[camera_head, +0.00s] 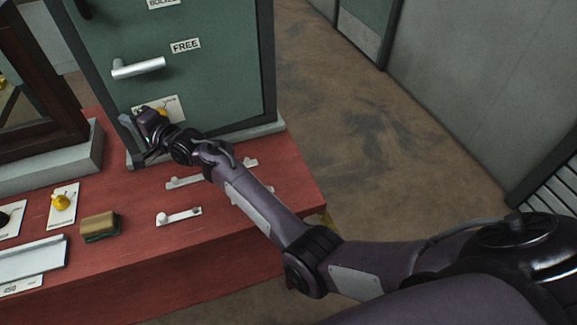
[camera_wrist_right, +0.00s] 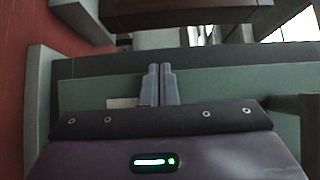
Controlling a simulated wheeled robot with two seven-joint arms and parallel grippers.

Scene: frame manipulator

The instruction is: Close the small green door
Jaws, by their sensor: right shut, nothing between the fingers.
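The small green door (camera_head: 215,85) stands upright in a dark frame at the top of the head view. It carries a silver lever handle (camera_head: 138,68) and a "FREE" label. The door looks nearly in line with its frame, but I cannot tell whether a gap remains. My right gripper (camera_head: 127,122) is at the door's lower left, below the handle, and hides part of that corner. In the right wrist view its two fingers (camera_wrist_right: 160,84) are together and empty, in front of a green surface (camera_wrist_right: 90,95). Contact with the door is unclear. My left gripper is out of view.
The door unit stands on a red table (camera_head: 130,255). On the table are a yellow knob (camera_head: 61,202), a sponge-like block (camera_head: 100,225) and several small white latches. A dark wooden frame (camera_head: 40,85) stands at left. Brown floor (camera_head: 370,140) is clear at right.

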